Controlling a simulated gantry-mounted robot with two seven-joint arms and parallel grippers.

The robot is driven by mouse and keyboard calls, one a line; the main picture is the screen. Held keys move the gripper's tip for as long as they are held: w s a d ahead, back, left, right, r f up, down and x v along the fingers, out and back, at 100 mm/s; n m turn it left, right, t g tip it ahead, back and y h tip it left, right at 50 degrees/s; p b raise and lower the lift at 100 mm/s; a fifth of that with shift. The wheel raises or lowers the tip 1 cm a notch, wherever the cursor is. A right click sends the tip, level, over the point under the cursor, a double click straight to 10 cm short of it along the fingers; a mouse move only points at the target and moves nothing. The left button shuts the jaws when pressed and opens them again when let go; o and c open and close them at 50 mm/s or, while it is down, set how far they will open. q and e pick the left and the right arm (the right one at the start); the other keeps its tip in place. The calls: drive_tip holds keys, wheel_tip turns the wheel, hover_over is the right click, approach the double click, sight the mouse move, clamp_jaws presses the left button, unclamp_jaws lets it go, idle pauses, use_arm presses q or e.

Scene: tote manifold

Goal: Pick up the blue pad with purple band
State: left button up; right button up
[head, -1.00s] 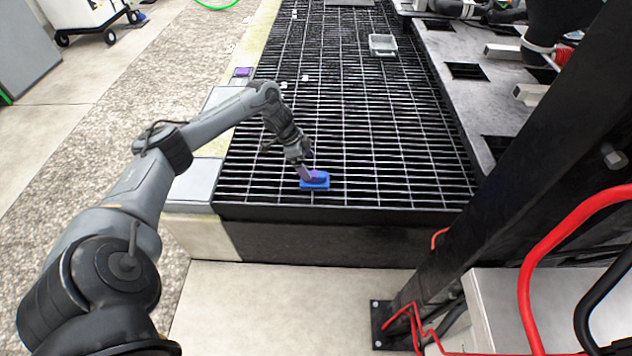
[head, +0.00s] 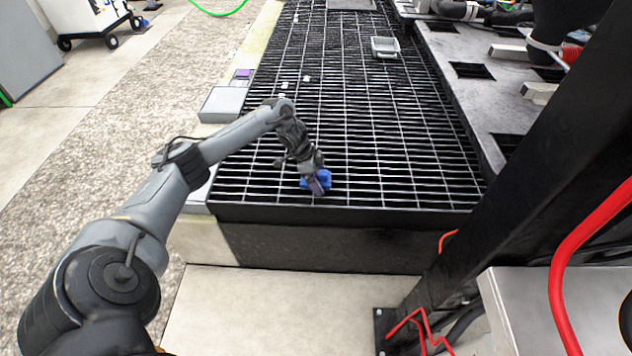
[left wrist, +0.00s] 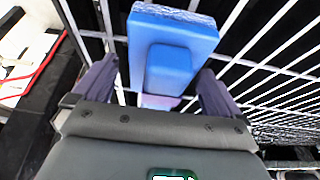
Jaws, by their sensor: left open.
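The blue pad (head: 327,177) lies on the black grating near its front edge in the head view. In the left wrist view the pad (left wrist: 172,35) shows a wide blue block with a smaller raised blue block on it, and a pale purplish strip at its near end. My left gripper (head: 318,188) is over the pad, partly hiding it. In the left wrist view my left gripper (left wrist: 158,85) is open, with one dark finger on each side of the raised block. Gaps show between fingers and block. My right gripper is not in view.
The grating (head: 400,170) is mostly clear around the pad. A grey tray (head: 385,47) sits farther back on it, and a small purple item (head: 243,74) lies at its left border. A dark post (head: 500,190) stands at the right.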

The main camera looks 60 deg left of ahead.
sight(324, 173)
use_arm(q)
drive_tip(key=c, duration=1.1)
drive_tip(key=shift+r, duration=0.1)
drive_tip(key=shift+r+p, duration=0.55)
drive_tip(key=r+p, duration=0.3)
drive_tip(key=r, duration=0.1)
drive_tip(key=shift+w+d, duration=0.1)
drive_tip(key=shift+d, duration=0.25)
drive_tip(key=shift+w+d+r+p, duration=0.6)
drive_tip(key=shift+d+r+p, duration=0.4)
drive_tip(key=shift+d, duration=0.75)
drive_tip(key=shift+w+d+r+p, duration=0.6)
drive_tip(key=shift+d+r+p, duration=0.4)
drive_tip(key=shift+d, duration=0.7)
drive_tip(key=shift+w+d+r+p, duration=0.6)
drive_tip(key=shift+d+r+p, duration=0.4)
drive_tip(key=shift+d, duration=0.75)
drive_tip(key=shift+f, duration=0.1)
